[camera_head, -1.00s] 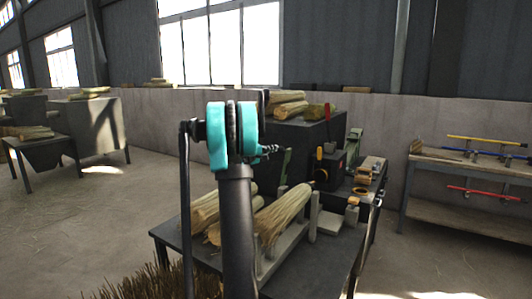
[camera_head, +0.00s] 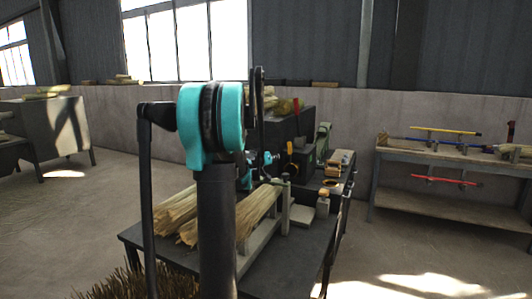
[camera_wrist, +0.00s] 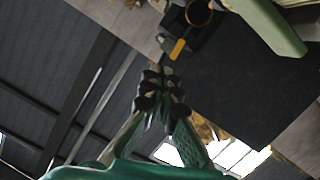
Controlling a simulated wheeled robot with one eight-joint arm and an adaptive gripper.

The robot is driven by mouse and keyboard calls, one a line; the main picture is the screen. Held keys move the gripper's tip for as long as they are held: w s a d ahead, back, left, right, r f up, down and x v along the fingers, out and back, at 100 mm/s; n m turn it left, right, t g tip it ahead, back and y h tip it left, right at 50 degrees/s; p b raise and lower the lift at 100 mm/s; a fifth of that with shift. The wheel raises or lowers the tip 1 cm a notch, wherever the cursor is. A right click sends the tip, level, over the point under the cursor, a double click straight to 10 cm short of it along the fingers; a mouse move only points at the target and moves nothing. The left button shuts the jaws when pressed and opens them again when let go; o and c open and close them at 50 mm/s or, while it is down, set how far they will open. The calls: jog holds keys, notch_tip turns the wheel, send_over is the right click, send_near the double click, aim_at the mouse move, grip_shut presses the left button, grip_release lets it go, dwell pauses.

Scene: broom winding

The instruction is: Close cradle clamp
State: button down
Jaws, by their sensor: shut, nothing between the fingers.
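The cradle is a pale block holder (camera_head: 262,236) on the dark workbench in the head view, with a straw bundle (camera_head: 255,207) lying along it and an upright post (camera_head: 285,212) at its right end. Which part is the clamp, and whether it is open, I cannot tell. My gripper (camera_wrist: 160,92) shows in the wrist view with its dark fingertips together and nothing between them. In the head view it is mostly hidden behind my arm, near the bundle's far end. A green piece (camera_wrist: 265,22) is at the wrist view's top right, apart from the fingertips.
The workbench (camera_head: 315,248) has bare room at its front right. A dark box (camera_head: 292,128), a green device (camera_head: 323,142) and small wooden blocks (camera_head: 341,157) stand behind the cradle. A shelf table (camera_head: 440,155) with coloured handles stands at the right.

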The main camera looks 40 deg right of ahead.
jog(key=s+d+f+m+t, duration=0.1)
jog(key=s+f+m, duration=0.3)
jog(key=f, duration=0.2)
jog(key=shift+s+d+f+y, duration=0.25)
jog(key=shift+d+f+y, duration=0.05)
jog(key=shift+d+f, duration=0.1)
dwell(0.3)
jog(key=s+a+r, duration=0.4)
jog(key=a+r, duration=0.2)
jog(key=a, duration=0.3)
dwell(0.4)
jog(key=shift+r, duration=0.1)
